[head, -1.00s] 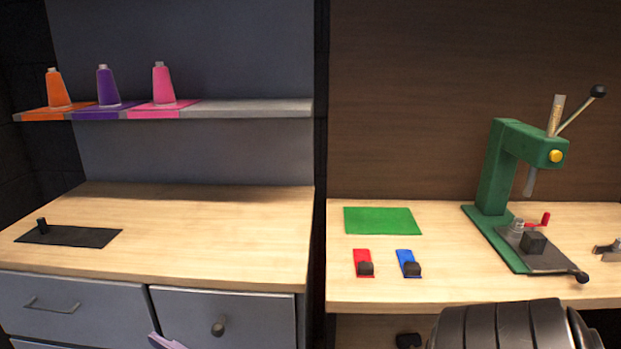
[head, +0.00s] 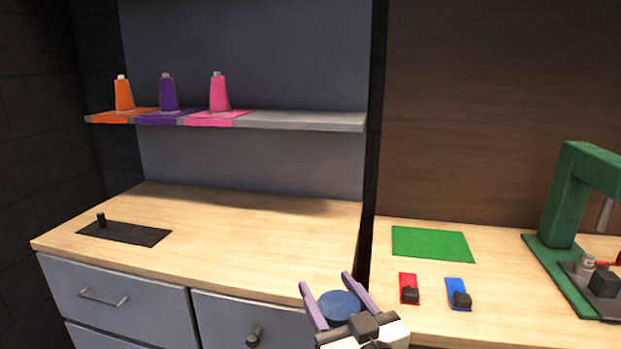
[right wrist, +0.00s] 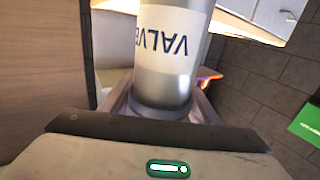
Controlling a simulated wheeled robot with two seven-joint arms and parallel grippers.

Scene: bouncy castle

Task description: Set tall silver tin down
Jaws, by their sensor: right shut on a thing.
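The tall silver tin (right wrist: 168,60) fills the middle of the right wrist view, with a white label reading "VALVE" that appears upside down in the picture. My right gripper (head: 338,295) is shut on it. In the head view the tin shows only as a round blue end (head: 340,306) between the two purple fingers. It is held in front of the gap between the left counter and the right bench. The rest of the tin is hidden in that view. My left gripper is not in view.
The left wooden counter (head: 250,225) is mostly bare, with a black plate (head: 125,233) at its left. The shelf (head: 310,121) holds orange, purple and pink cones. A green mat (head: 431,244), red and blue clips and a green press (head: 567,195) are on the right bench.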

